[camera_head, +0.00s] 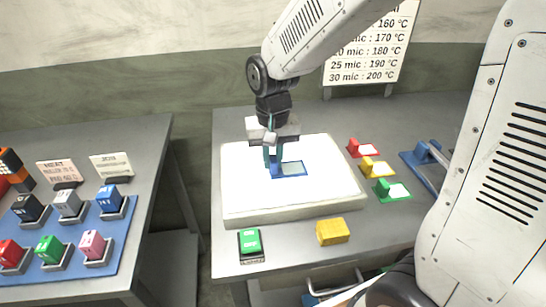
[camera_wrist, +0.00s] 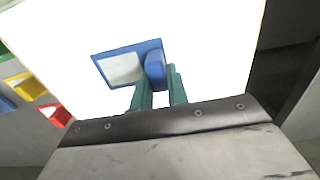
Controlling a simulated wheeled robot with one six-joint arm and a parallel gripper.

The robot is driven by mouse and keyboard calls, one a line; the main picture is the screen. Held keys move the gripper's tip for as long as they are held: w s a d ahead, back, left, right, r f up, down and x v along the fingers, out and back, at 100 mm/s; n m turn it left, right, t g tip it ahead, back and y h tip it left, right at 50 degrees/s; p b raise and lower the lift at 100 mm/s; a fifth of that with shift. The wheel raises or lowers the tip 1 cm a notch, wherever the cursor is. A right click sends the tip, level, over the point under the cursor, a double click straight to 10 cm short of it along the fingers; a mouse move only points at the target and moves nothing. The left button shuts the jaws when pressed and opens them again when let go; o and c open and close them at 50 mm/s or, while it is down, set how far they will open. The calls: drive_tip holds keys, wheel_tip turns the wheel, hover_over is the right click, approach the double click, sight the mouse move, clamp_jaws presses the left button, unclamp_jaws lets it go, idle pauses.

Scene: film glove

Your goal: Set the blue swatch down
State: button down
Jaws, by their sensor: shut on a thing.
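The blue swatch (camera_head: 291,169) is a flat blue frame with a pale film window and a raised blue grip at one end. It is over the bright white light panel (camera_head: 325,190), at about its middle. My gripper (camera_head: 273,158) comes down from above and is shut on the swatch's grip. In the wrist view the green fingers (camera_wrist: 160,88) close around the blue grip of the swatch (camera_wrist: 122,66). The swatch looks flat and close to the panel; I cannot tell whether it touches.
Red (camera_head: 362,148), yellow (camera_head: 377,167) and green (camera_head: 391,190) swatches stand right of the panel. A yellow block (camera_head: 332,231) and a green-topped block (camera_head: 250,243) lie in front. A blue-handled device (camera_head: 426,156) stands further right. A left table holds several coloured blocks on a blue mat (camera_head: 75,235).

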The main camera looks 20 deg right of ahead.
drive_tip(key=shift+f, duration=0.2)
drive_tip(key=c, duration=1.4)
unclamp_jaws()
drive_tip(key=shift+r, duration=0.1)
wheel_tip(320, 180, up, 12)
drive_tip(key=s+d, duration=0.2)
drive_tip(key=s, duration=0.5)
drive_tip(key=s+d+n, duration=0.1)
drive_tip(key=s+d, duration=0.1)
drive_tip(key=s, duration=0.4)
drive_tip(key=s+d+n+t, duration=0.1)
drive_tip(key=s+d, duration=0.2)
drive_tip(key=s, duration=0.4)
drive_tip(key=shift+s+f, duration=0.2)
drive_tip(key=shift+s, duration=0.15)
